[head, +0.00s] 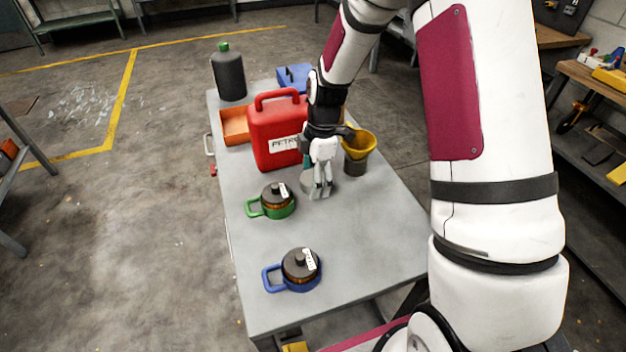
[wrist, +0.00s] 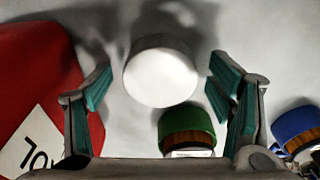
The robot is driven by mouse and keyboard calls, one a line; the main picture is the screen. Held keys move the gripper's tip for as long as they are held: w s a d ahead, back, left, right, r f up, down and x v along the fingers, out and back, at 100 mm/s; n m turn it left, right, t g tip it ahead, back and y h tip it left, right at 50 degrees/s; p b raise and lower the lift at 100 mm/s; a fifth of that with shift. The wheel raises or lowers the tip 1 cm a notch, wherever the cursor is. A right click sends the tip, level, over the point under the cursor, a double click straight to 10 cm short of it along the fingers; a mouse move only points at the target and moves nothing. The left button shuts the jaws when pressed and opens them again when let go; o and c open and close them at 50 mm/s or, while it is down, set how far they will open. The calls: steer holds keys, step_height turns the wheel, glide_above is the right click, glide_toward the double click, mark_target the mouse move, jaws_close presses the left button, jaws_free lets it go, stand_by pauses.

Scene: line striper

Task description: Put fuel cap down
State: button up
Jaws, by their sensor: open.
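A white round cap (wrist: 160,72), which looks like the fuel cap, shows in the wrist view against the grey bench top. My gripper (head: 318,188) is low over the bench in the head view, just right of the red petrol can. In the wrist view my gripper (wrist: 162,82) is open, its two green-padded fingers on either side of the cap with a gap on both sides. The cap appears to rest on the bench top. In the head view my fingers hide most or all of it.
The bench (head: 350,235) bears the red petrol can (head: 262,135), a yellow funnel (head: 360,144) on a dark container, a green-handled pot (head: 275,202), a blue-handled pot (head: 297,268), an orange tray (head: 235,127) and a dark bottle (head: 229,76). The bench's right front is clear.

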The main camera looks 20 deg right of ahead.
steer(key=c, duration=1.3)
steer(key=shift+r, duration=0.1)
